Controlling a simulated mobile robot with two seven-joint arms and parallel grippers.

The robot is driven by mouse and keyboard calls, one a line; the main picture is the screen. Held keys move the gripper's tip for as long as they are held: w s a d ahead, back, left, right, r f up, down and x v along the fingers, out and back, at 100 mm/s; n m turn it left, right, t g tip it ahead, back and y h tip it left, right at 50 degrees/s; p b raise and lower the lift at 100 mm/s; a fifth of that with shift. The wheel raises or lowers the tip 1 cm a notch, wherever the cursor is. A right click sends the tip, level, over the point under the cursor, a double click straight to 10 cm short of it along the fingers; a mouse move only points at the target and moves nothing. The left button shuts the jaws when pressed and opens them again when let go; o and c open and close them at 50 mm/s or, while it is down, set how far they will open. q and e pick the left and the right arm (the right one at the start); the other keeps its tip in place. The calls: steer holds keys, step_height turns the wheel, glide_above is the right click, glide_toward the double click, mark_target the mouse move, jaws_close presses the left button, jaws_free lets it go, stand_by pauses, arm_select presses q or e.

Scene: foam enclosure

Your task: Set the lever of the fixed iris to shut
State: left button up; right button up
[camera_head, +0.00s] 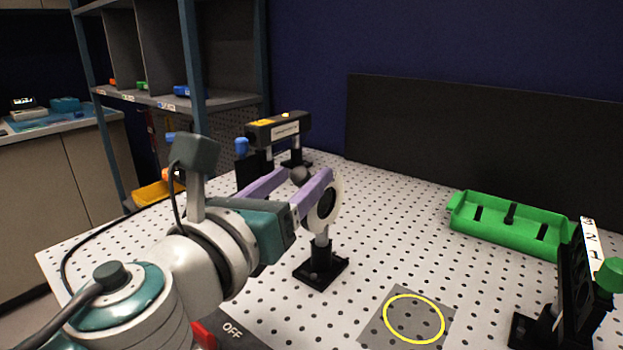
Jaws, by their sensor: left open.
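The fixed iris (327,203) is a pale upright ring with a dark centre. It stands on a short post in a black base (320,271) on the perforated board. My left gripper (306,174) is open, its two purple fingers apart, close beside the iris on its left. One finger overlaps the ring's edge in the picture; I cannot tell whether they touch. A small dark grey ball (299,175) shows between the fingertips; I cannot tell whether it belongs to the iris lever. The lever's position is not clear. My right gripper is not in view.
A black laser-like box (278,128) on posts stands behind the iris. A green tray (510,226) lies at right, and a black mount with a green knob (611,275) stands at the right edge. A yellow ring (414,318) marks a grey patch in front. The board's middle is clear.

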arm_select(q)
steer(key=shift+x, duration=0.85)
jaws_close()
stand_by(0.8)
